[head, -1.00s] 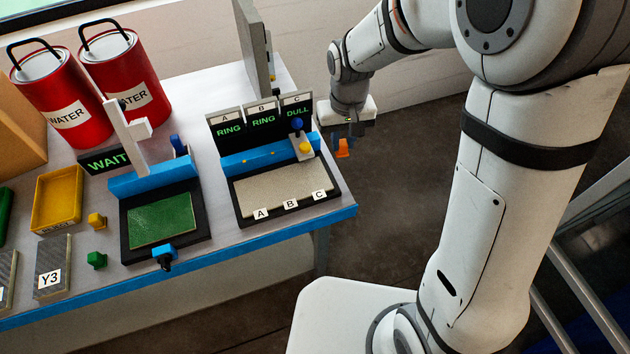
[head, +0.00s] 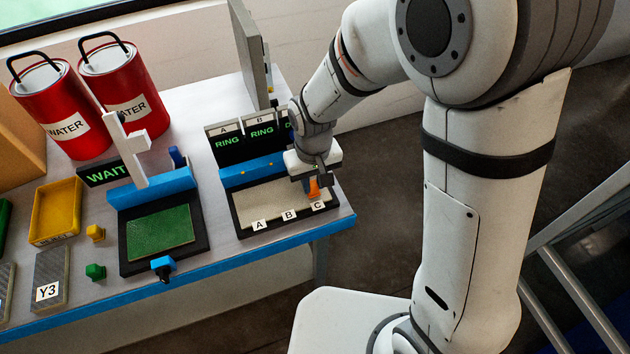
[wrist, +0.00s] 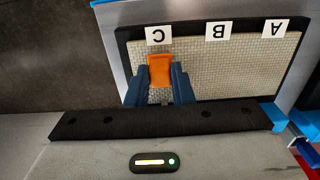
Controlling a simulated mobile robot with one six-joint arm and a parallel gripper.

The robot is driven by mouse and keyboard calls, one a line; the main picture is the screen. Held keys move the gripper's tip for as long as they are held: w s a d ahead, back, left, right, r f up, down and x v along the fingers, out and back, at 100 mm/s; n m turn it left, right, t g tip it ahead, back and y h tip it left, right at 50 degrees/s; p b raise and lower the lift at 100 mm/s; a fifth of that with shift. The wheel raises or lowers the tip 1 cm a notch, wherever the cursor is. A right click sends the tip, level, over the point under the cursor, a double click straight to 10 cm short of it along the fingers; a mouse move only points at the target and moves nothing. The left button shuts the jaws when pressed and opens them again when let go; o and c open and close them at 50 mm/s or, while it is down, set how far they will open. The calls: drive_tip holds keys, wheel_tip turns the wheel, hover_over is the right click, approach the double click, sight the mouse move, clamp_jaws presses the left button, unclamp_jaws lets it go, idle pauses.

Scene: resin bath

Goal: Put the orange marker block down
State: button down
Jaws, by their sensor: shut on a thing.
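The orange marker block (head: 314,188) is between the fingers of my gripper (head: 312,183), over the C end of the beige pad in the black tray (head: 243,228). In the wrist view the orange block (wrist: 160,69) sits between the blue fingers of my gripper (wrist: 160,85), just inside the C label (wrist: 159,36). My gripper is shut on the block. Whether the block touches the pad cannot be told. My wrist hides the C sign behind the tray in the head view.
Behind the tray, signs A and B read RING (head: 262,134). A green-pad station (head: 160,232) with a white upright stands to the left. A yellow bin (head: 57,211), small yellow and green blocks, a Y3 plate (head: 50,277) and red WATER cans (head: 52,107) lie farther left.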

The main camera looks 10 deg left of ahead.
sight(314, 185)
drive_tip(key=shift+f, duration=0.25)
drive_tip(key=shift+f, duration=0.25)
drive_tip(key=c, duration=1.3)
unclamp_jaws()
drive_tip(key=shift+r, duration=0.1)
wheel_tip(314, 185, up, 12)
drive_tip(key=shift+r, duration=0.2)
drive_tip(key=s+d+r+m+t, duration=0.1)
drive_tip(key=s+d+r+m, duration=0.1)
drive_tip(key=d, duration=0.6)
drive_tip(key=s+d+r+m+t, duration=0.1)
drive_tip(key=s+d+m, duration=0.1)
drive_tip(key=d, duration=0.6)
drive_tip(key=s+d+r+m+t, duration=0.1)
drive_tip(key=s+d+r+m, duration=0.1)
drive_tip(key=d, duration=0.6)
drive_tip(key=shift+s+r, duration=0.35)
drive_tip(key=shift+s, duration=0.55)
